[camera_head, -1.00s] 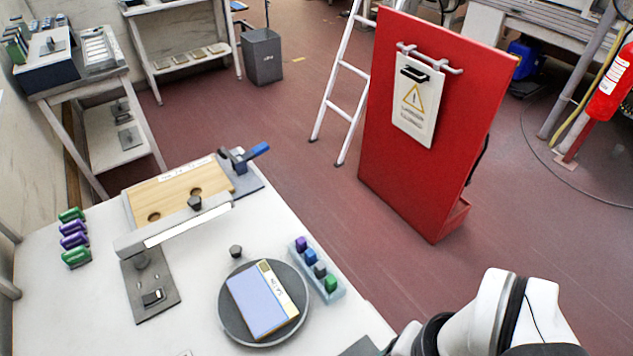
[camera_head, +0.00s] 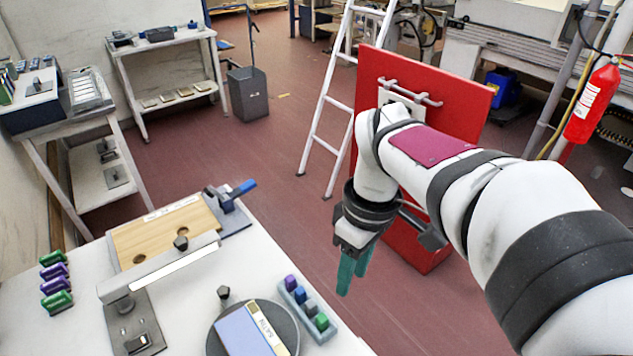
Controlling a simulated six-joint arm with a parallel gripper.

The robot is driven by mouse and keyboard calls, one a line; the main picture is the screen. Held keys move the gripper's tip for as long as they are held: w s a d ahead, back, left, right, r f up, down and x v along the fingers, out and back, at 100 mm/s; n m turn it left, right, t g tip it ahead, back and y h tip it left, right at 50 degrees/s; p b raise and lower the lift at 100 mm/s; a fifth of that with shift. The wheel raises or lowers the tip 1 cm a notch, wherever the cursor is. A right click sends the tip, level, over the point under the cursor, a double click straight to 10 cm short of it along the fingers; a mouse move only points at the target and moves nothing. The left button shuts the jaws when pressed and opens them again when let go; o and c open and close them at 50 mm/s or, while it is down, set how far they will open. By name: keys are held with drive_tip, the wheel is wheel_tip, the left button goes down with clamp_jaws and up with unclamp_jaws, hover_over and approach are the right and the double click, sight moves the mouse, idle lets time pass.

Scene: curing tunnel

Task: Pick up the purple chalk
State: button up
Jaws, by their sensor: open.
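A small purple chalk (camera_head: 290,282) stands at the far left end of a pale blue holder (camera_head: 301,316) on the white table. Blue, grey and green pieces (camera_head: 321,321) stand in the same row beside it. My gripper (camera_head: 353,281) hangs in the air with teal fingers pointing down. It is right of the holder and higher in the picture, past the table's right edge, with nothing between its fingers. The fingers look close together from this angle, with a narrow gap between them.
Left of the holder is a round dark plate (camera_head: 214,345) with a blue box (camera_head: 246,335). A dark knob (camera_head: 223,292) and a grey arm fixture (camera_head: 160,267) stand nearby. Green and purple items (camera_head: 55,286) line the left. A red panel (camera_head: 405,250) stands behind my gripper.

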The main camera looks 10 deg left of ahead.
drive_tip(key=w+a+f+n, duration=0.2)
drive_tip(key=w+a+n, duration=0.3)
drive_tip(key=w+n, duration=0.15)
drive_tip(key=n+h, duration=0.1)
drive_tip(key=n, duration=0.8)
approach(290, 278)
wheel_tip(290, 278, down, 9)
drive_tip(key=shift+s+r, duration=0.1)
clamp_jaws()
